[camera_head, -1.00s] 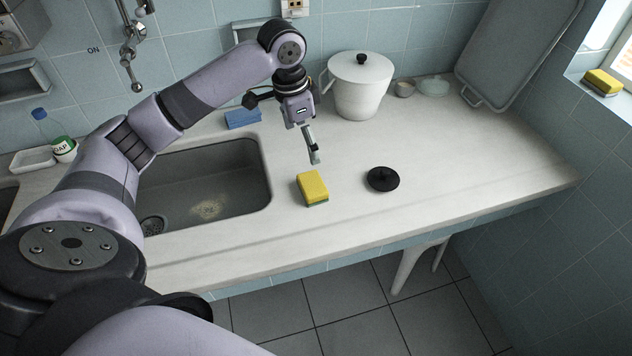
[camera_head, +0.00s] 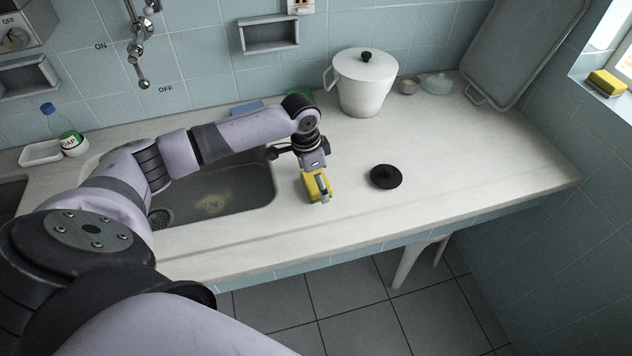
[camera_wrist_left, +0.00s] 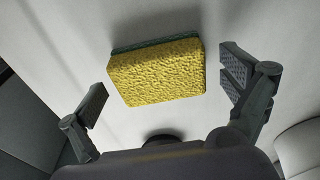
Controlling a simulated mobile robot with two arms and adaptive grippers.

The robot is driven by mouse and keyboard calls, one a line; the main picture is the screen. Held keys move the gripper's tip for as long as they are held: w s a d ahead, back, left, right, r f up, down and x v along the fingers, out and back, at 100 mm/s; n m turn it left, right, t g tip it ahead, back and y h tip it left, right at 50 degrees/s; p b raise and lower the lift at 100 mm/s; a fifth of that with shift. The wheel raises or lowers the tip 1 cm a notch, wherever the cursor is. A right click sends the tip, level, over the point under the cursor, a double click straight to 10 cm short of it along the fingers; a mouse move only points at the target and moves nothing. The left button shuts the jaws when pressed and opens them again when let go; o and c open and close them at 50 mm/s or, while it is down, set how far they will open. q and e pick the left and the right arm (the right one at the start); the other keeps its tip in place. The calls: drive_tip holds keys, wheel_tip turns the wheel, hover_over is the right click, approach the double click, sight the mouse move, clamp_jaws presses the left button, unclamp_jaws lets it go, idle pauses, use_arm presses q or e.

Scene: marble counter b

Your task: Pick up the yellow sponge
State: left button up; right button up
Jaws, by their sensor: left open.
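The yellow sponge (camera_head: 312,188) with a green underside lies on the counter just right of the sink. In the left wrist view the sponge (camera_wrist_left: 157,75) lies ahead of the fingers and between their lines, its dark green layer along the far edge. My left gripper (camera_head: 320,189) is over the sponge in the head view and hides part of it. In the left wrist view my left gripper (camera_wrist_left: 165,92) is open, with a gap between each finger and the sponge. My right gripper is not in view.
A black disc-shaped lid (camera_head: 385,177) lies right of the sponge. A white lidded pot (camera_head: 365,85) stands behind. The sink (camera_head: 225,195) opens to the left. Another yellow sponge (camera_head: 607,82) rests on the window ledge.

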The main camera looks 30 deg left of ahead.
use_arm(q)
drive_tip(key=shift+f, duration=0.15)
drive_tip(key=c, duration=1)
wheel_tip(320, 180, up, 20)
drive_tip(key=shift+r+b, duration=0.1)
drive_tip(key=shift+b, duration=0.45)
drive_tip(key=o, duration=0.4)
drive_tip(key=shift+d, duration=0.15)
drive_tip(key=c, duration=0.5)
